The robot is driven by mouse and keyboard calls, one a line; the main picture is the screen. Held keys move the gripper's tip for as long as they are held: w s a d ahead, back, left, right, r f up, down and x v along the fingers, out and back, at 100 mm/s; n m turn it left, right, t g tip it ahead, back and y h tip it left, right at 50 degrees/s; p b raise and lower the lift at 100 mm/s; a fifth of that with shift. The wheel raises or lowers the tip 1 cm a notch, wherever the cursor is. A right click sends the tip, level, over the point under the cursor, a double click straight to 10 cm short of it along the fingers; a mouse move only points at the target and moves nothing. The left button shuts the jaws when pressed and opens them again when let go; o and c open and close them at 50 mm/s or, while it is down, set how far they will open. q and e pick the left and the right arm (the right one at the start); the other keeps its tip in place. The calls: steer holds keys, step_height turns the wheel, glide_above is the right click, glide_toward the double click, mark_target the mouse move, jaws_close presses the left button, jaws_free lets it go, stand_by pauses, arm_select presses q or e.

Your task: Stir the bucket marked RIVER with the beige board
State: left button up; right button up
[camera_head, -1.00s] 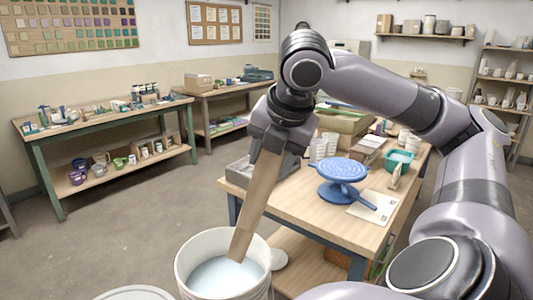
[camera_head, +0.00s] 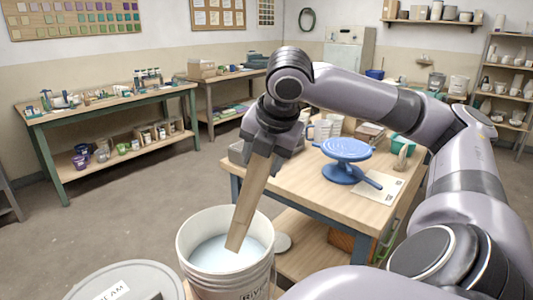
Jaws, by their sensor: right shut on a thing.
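The white bucket (camera_head: 205,278) stands at the bottom centre, open, with pale blue-white liquid (camera_head: 213,255) inside. Dark letters on its front begin "RIV"; the rest is cut off or turned away. My right gripper (camera_head: 268,145) is shut on the upper end of the beige board (camera_head: 252,200), above and behind the bucket. The board slants down to the left, and its lower end is over the bucket's mouth. That end's edge still shows, and I cannot tell whether it touches the liquid. My left gripper is out of view.
A grey lid (camera_head: 125,283) with a label ending in "EAM" is at the lower left. A wooden table (camera_head: 320,195) right of the bucket carries a blue turntable (camera_head: 345,150) and a teal tub (camera_head: 403,145). A green-legged workbench (camera_head: 105,107) stands back left; the floor between is clear.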

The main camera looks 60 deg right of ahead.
steer(key=x, duration=0.1)
steer(key=b+x, duration=0.1)
steer(key=x, duration=0.3)
steer(key=shift+a+f, duration=0.2)
steer(key=shift+a, duration=0.05)
steer(key=x, duration=0.3)
steer(key=shift+a+f+b, duration=0.15)
steer(key=shift+f+b, duration=0.05)
steer(key=shift+b, duration=0.15)
steer(key=shift+a+x, duration=0.2)
steer(key=shift+x, duration=1.6)
steer(key=shift+a+x, duration=0.2)
steer(key=shift+x, duration=1.6)
steer(key=shift+a+x, duration=0.2)
steer(key=shift+x, duration=1.6)
steer(key=shift+f, duration=0.15)
steer(key=shift+a, duration=0.1)
